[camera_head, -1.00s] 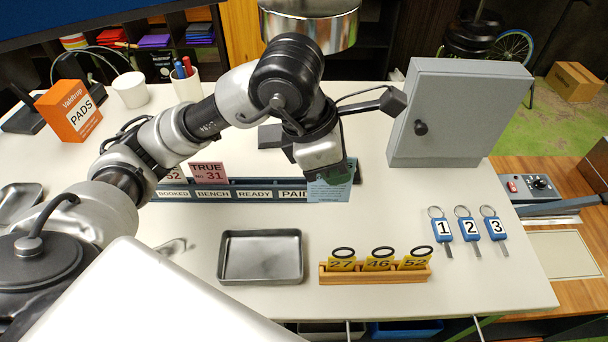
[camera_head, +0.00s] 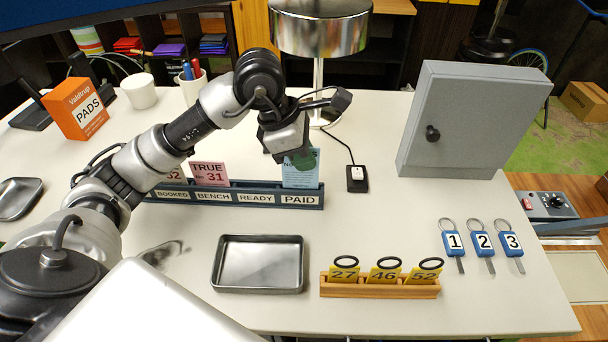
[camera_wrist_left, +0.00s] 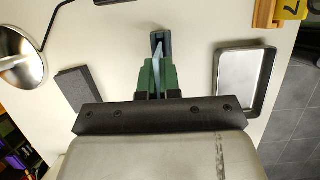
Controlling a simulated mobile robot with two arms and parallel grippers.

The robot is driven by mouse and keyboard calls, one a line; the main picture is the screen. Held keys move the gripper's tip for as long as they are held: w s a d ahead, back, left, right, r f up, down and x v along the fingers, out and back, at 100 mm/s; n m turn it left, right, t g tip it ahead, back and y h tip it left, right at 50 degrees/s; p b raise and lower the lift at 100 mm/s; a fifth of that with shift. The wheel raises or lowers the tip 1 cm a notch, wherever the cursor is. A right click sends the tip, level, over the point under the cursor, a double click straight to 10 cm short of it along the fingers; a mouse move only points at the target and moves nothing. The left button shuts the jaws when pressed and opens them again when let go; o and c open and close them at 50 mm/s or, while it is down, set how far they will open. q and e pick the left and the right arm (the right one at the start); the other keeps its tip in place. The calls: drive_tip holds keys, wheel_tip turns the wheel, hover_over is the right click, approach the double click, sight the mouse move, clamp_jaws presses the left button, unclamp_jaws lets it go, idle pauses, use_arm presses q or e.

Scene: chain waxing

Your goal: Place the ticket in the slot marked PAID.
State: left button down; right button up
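The light blue ticket (camera_head: 300,174) stands at the PAID section of the dark ticket rack (camera_head: 254,205), at its right end. Its lower edge meets the rack behind the PAID label, and it looks seated there. My left gripper (camera_head: 302,158) is above the rack, its green fingers at the ticket's upper part. In the left wrist view the ticket (camera_wrist_left: 157,72) shows edge-on between the two green fingers (camera_wrist_left: 157,80), which look shut on it. The rack's end (camera_wrist_left: 161,40) lies just beyond. My right gripper is not in view.
A pink ticket (camera_head: 209,174) stands at BENCH, and another is partly hidden at BOOKED. A metal tray (camera_head: 259,287), a wooden tag holder (camera_head: 378,291) and several keys lie in front. A grey cabinet (camera_head: 472,120) and lamp (camera_head: 319,30) stand behind.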

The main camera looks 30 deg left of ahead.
sight(312, 188)
use_arm(q)
wheel_tip(312, 188, down, 4)
drive_tip(key=shift+f+b, duration=0.1)
drive_tip(key=shift+b, duration=0.95)
drive_tip(key=c, duration=1.8)
unclamp_jaws()
drive_tip(key=o, duration=0.5)
drive_tip(key=shift+c, duration=0.2)
